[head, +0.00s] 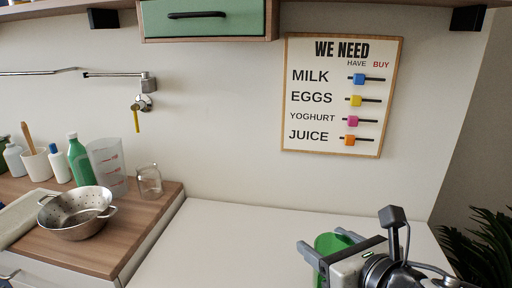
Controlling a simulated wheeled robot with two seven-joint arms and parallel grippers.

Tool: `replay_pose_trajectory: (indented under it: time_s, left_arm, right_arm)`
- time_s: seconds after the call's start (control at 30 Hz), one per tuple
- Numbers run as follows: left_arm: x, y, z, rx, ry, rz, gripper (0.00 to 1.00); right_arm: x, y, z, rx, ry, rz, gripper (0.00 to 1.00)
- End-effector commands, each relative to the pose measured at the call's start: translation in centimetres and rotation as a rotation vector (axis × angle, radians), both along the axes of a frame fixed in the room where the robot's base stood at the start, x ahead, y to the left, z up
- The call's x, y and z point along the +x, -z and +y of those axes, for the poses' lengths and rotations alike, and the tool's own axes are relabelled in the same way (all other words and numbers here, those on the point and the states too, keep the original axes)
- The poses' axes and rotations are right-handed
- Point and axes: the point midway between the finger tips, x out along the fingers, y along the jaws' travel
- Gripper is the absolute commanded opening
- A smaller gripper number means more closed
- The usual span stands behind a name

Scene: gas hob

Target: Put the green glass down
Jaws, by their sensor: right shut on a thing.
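The green glass (328,243) is at the lower right, over the white worktop (230,235). My right gripper (329,245) is shut on it, with one grey finger on each side. The gripper body hides the near and lower part of the glass. I cannot tell whether its base touches the worktop. My left gripper is not in view.
The white worktop is bare left of the glass. On the wooden counter (140,228) at left stand a metal colander (75,220), a clear glass (149,181), a measuring jug (108,170) and bottles. A plant (488,245) is at far right.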

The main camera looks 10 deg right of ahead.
Motion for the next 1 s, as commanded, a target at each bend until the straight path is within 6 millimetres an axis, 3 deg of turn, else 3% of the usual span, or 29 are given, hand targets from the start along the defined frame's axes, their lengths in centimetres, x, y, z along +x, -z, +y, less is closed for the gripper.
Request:
replay_pose_trajectory:
  time_s: [0.17,0.5,1.0]
  left_arm:
    - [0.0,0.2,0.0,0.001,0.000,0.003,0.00]
    - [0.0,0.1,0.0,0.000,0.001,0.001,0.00]
    - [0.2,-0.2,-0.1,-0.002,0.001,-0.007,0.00]
  right_arm:
    - [-0.7,2.2,0.1,0.024,0.070,-0.005,0.30]
    - [-2.4,5.9,-2.7,0.005,0.274,0.007,0.30]
    - [-2.6,6.2,-3.2,-0.010,0.297,0.003,0.30]
